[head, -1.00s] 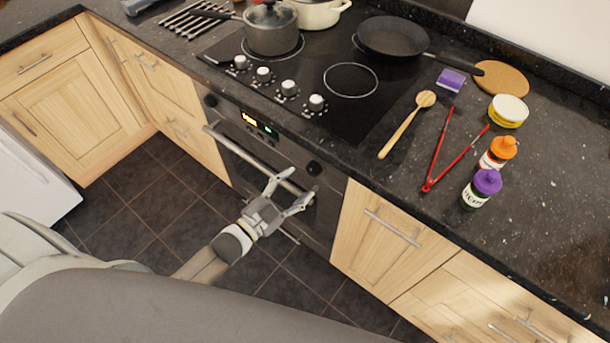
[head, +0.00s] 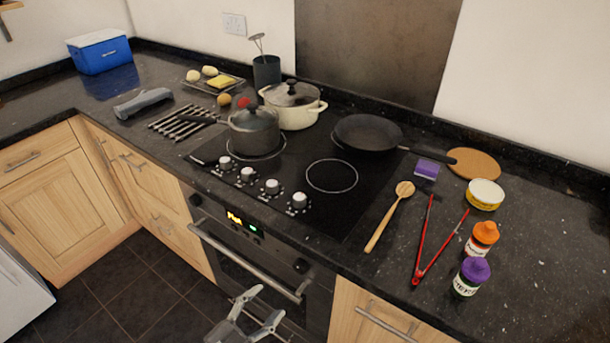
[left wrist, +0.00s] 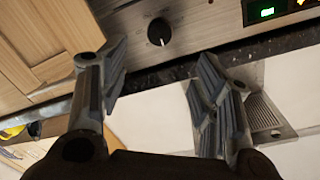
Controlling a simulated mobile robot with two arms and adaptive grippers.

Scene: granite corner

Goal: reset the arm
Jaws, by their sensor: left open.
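My left gripper (head: 258,312) is at the bottom of the head view, in front of the oven (head: 245,262) and below its handle (head: 243,262). Its two fingers are spread apart with nothing between them. In the left wrist view the open fingers (left wrist: 165,85) show large, with the oven's control panel and a black knob (left wrist: 159,32) beyond them. I cannot tell from these views whether the gripper touches the oven front. My right gripper is in neither view.
The dark counter holds a grey saucepan (head: 254,132), a cream pot (head: 293,106), a black frying pan (head: 367,133), a wooden spoon (head: 388,217), red tongs (head: 422,262) and two capped bottles, orange (head: 482,238) and purple (head: 471,277). A blue box (head: 99,52) stands far left.

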